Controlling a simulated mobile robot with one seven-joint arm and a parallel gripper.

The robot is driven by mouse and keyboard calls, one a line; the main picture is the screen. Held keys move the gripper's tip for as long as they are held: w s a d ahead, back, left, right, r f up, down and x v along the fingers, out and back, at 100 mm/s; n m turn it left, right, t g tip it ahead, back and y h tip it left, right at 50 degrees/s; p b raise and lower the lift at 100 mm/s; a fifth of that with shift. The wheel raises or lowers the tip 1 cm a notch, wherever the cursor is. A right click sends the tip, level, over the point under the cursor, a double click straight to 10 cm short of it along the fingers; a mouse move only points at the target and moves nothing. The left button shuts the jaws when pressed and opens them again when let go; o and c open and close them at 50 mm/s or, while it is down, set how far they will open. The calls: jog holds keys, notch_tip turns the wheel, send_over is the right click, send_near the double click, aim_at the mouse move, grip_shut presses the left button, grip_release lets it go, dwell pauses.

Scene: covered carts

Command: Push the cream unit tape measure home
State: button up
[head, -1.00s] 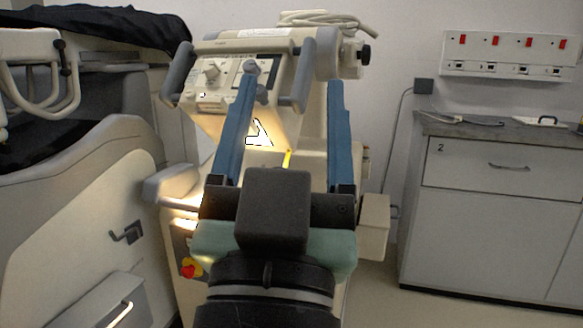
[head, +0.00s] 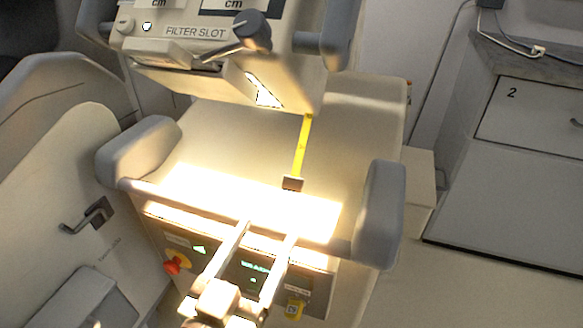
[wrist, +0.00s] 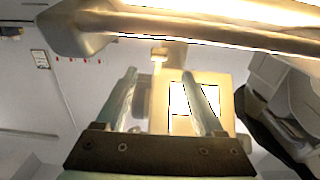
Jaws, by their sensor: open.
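The cream unit (head: 290,105) has an upper head marked FILTER SLOT above a lower body. The yellow tape measure (head: 302,145) hangs extended from the underside of that head, with a dark end piece (head: 292,183) at its lower end. My gripper (head: 268,232) is open and empty in the head view, low in front of the unit's control panel, below and apart from the tape's end. Its two fingers also show in the wrist view (wrist: 158,75), spread apart with nothing between them.
A brightly lit ledge (head: 240,195) crosses the unit's front, with grey padded handles (head: 380,215) and (head: 140,150) at its sides. A red knob (head: 172,267) is at lower left. A grey cabinet (head: 520,180) stands right, with open floor before it.

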aim_at(290, 189)
jog(key=b+x, duration=0.1)
jog(key=x, duration=1.1)
grip_shut()
dwell(1.1)
